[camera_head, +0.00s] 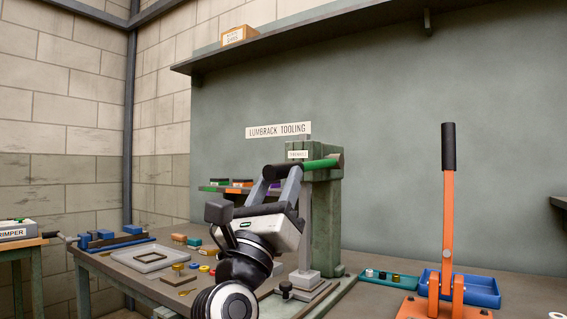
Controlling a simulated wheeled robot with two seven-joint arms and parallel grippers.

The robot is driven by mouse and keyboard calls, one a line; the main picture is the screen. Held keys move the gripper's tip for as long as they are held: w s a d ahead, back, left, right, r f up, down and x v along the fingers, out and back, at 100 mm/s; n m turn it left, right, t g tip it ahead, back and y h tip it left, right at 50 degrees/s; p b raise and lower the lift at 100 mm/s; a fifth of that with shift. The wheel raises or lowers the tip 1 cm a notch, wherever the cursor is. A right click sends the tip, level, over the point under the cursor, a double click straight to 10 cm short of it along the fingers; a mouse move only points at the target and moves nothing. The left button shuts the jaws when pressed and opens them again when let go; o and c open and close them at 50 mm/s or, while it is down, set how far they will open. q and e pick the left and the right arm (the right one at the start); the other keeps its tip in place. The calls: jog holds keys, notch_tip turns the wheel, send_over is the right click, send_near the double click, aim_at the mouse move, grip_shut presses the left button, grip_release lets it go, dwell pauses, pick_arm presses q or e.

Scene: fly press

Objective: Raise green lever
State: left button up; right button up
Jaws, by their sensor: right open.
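The green lever (321,163) sticks out to the left from the head of the green press (327,215), roughly level. Its near left end is a dark grip (284,171). My right gripper (277,181) is open, its grey fingers pointing up at the dark grip from below and in front. The fingertips overlap the grip in the picture; I cannot tell whether they touch it. My white hand and black wrist hide part of the press base and the bench. My left gripper is not in view.
An orange upright lever (448,215) with a black grip stands at the right, before a blue tray (470,287). The bench (110,268) holds a grey tray (152,258), small coloured parts and a blue vise (112,238) at left. A shelf (350,36) hangs above.

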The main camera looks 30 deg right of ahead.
aim_at(284, 169)
jog(key=shift+x, duration=1.85)
